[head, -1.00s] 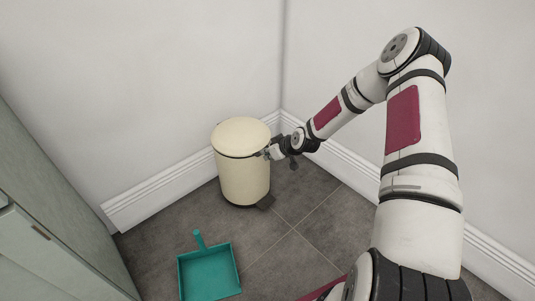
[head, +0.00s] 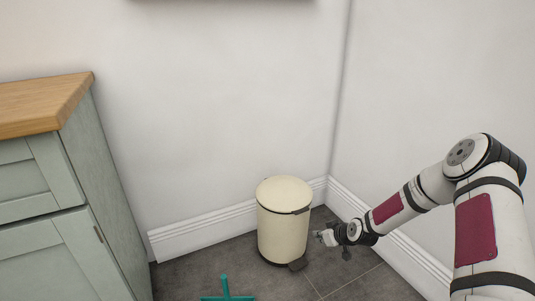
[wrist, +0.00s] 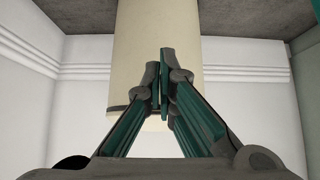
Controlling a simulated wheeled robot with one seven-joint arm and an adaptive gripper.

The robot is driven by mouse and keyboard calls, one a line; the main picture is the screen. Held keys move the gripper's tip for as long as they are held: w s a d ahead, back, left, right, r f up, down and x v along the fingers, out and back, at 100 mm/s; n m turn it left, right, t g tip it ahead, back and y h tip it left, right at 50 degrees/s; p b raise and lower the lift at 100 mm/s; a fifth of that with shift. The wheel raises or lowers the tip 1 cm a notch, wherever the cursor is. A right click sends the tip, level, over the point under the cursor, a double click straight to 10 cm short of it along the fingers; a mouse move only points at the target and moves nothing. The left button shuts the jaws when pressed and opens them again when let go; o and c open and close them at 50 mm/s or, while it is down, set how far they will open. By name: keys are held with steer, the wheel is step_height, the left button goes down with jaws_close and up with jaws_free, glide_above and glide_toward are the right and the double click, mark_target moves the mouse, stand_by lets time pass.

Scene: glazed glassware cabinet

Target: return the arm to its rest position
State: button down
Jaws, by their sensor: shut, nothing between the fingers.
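My gripper (head: 321,236) is at the end of my outstretched arm, just right of the cream pedal bin in the head view. In the wrist view my gripper (wrist: 160,68) has its fingertips together with nothing between them. The bin (head: 283,225) stands upright in the corner with its lid down and its dark pedal at the floor. The bin (wrist: 139,45) fills the middle of the wrist view behind the fingers. I cannot tell whether the fingers touch it.
A teal dustpan (head: 226,290) lies on the grey tiled floor, mostly cut off at the bottom edge. A green cabinet (head: 104,190) with a wooden top (head: 45,103) stands at the left. White walls with skirting (head: 205,231) meet behind the bin.

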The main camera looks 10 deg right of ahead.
steer(key=s+a+r+g+h, duration=0.1)
steer(key=s+r+g, duration=0.1)
steer(key=s+r, duration=0.7)
steer(key=s+a+r+g+h, duration=0.15)
steer(key=s+r, duration=0.25)
steer(key=r, duration=0.8)
steer(key=s+a+r+g+h, duration=0.1)
steer(key=s+r+g+h, duration=0.1)
steer(key=s+r, duration=0.7)
steer(key=s+a+r+m+g+y+p, duration=0.15)
steer(key=s+r, duration=0.25)
steer(key=s, duration=0.5)
steer(key=s+a+r+m+h, duration=0.1)
steer(key=s+a+r, duration=0.25)
steer(key=s, duration=0.65)
steer(key=s+a+r+m+g+y, duration=0.15)
steer(key=s+r, duration=0.25)
steer(key=s, duration=0.5)
step_height(320, 180, up, 40)
steer(key=t+p, duration=0.4)
steer(key=p, duration=3.4)
steer(key=shift+d+t, duration=0.3)
steer(key=shift+t, duration=0.05)
steer(key=shift+h, duration=0.25)
